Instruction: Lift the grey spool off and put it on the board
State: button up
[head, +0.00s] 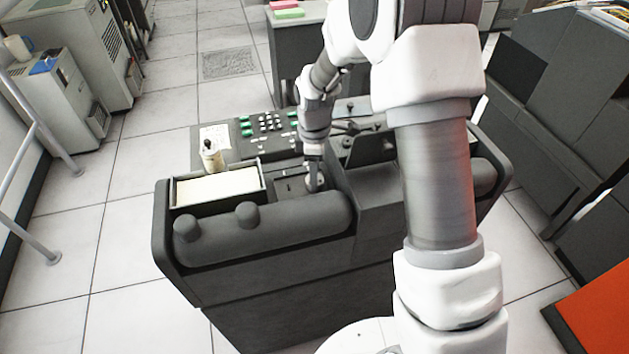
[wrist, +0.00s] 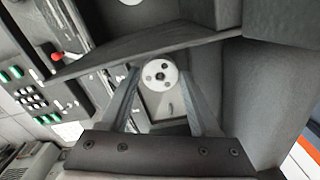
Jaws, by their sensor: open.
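A pale grey round piece with dark holes in its face, apparently the grey spool (wrist: 159,76), sits in a recess of the dark console. In the wrist view it lies between the tips of my open fingers, with a finger on each side. I cannot tell whether they touch it. In the head view my gripper (head: 313,176) points down into the recess, and the spool (head: 317,184) is partly hidden behind the fingers. A flat cream panel (head: 216,188) in a dark frame lies left of the gripper; I cannot tell whether it is the board.
A pale bottle-shaped piece with a dark top (head: 211,157) stands behind the cream panel. Green and white buttons (head: 268,122) are at the console's back. Two dark knobs (head: 247,214) are on the rounded front edge. A raised dark wall (head: 368,146) stands right of my gripper.

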jog(key=shift+f, duration=0.45)
jog(key=shift+c, duration=0.3)
jog(key=c, duration=0.9)
jog(key=shift+r, duration=0.1)
